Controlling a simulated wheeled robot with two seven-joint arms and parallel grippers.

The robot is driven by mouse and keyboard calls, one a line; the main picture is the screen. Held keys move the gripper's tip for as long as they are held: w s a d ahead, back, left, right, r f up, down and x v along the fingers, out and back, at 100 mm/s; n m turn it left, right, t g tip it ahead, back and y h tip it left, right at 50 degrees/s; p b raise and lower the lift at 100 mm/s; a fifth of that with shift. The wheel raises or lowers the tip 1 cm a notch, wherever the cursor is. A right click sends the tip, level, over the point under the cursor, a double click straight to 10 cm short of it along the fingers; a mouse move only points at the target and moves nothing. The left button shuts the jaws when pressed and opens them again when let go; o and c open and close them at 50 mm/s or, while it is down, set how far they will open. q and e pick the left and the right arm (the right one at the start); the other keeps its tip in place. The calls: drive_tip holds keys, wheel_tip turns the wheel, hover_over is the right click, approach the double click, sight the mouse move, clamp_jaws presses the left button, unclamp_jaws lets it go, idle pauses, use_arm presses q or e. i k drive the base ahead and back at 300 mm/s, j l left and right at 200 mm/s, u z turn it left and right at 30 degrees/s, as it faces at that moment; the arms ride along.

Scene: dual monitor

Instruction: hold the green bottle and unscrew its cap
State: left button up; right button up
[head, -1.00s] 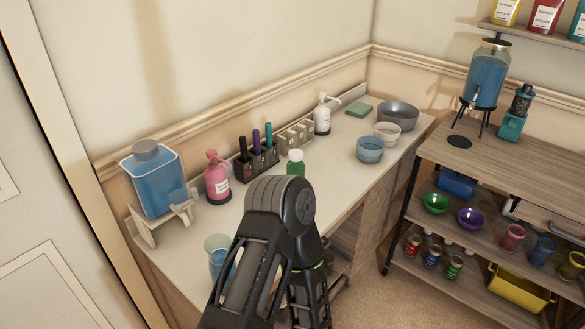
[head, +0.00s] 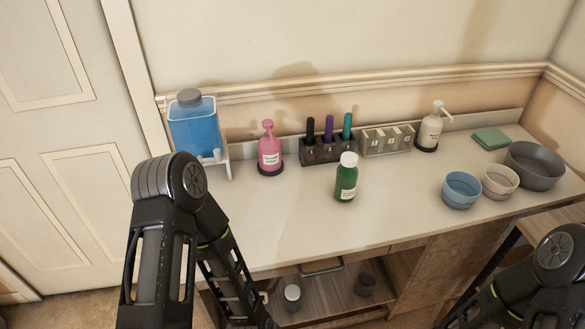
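The green bottle (head: 346,184) stands upright on the white counter, with a white label. Its white cap (head: 349,159) sits on top of it. My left arm comes in at the lower left and my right arm at the lower right. Both arms are bent, and their lower links run down out of the picture. Neither gripper's fingertips can be made out, and nothing of mine touches the bottle.
On the counter (head: 290,225) stand a blue dispenser (head: 194,128), a pink pump bottle (head: 269,150), a marker holder (head: 328,150), a grey box (head: 386,140), a white pump bottle (head: 429,130) and several bowls (head: 461,188).

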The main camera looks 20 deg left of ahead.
sight(346, 179)
drive_tip(key=i+l+u, duration=0.15)
drive_tip(key=l+u, duration=0.3)
drive_tip(key=l, duration=0.25)
drive_tip(key=l+u, duration=0.45)
drive_tip(key=l, duration=0.3)
